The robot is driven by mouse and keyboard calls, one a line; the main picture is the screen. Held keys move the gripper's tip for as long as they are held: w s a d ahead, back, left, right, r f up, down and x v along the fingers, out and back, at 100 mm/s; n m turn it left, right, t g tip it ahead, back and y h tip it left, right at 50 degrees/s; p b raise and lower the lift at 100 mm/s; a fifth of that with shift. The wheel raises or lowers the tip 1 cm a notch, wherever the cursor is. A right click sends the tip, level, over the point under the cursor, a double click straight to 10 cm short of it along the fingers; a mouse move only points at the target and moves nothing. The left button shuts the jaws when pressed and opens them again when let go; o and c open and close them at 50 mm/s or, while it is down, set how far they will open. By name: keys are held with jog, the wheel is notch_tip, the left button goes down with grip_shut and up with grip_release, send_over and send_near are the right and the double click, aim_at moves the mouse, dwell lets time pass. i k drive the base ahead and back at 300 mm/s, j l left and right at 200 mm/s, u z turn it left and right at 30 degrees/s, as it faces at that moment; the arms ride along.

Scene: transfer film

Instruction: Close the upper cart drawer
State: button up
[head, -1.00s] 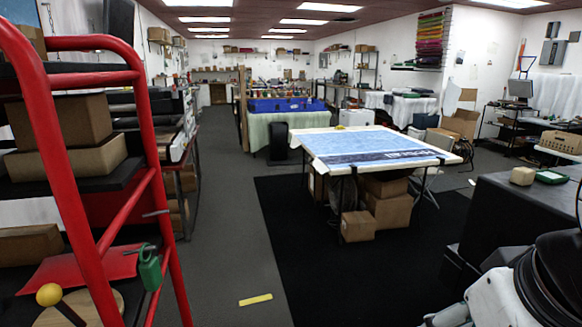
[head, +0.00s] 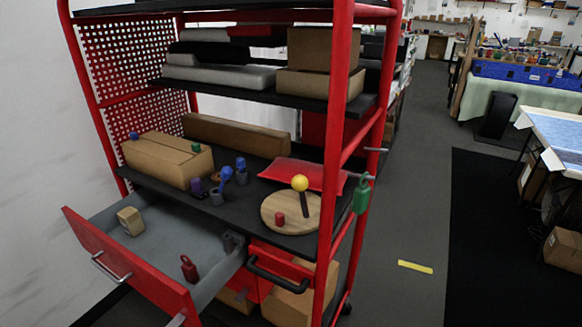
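The red cart (head: 340,120) stands at the left and middle of the head view. Its upper drawer (head: 135,262) is pulled out to the front left, with a red front, a metal bar handle (head: 110,268) and a grey inside. In the drawer lie a small cardboard box (head: 130,221), a red weight-like object (head: 189,268) and a dark grey piece (head: 232,242) near the cart body. Another red front with a black handle (head: 285,275) sits to the right of the open drawer. My gripper is not in view.
The cart's shelf holds a cardboard box (head: 168,160), a round wooden board (head: 291,212) with a yellow-knobbed stick, and a red tray (head: 303,173). A green padlock-like object (head: 361,195) hangs on the right post. Grey floor (head: 405,215) is clear right of the cart.

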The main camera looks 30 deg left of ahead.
aim_at(150, 262)
jog(key=u, duration=1.9)
jog(key=l+u, duration=0.1)
jog(key=u, duration=0.2)
jog(key=i+l+z, duration=0.1)
jog(key=l, duration=0.15)
jog(key=i+l+z, duration=0.1)
jog(key=l, duration=0.2)
jog(key=i, duration=0.05)
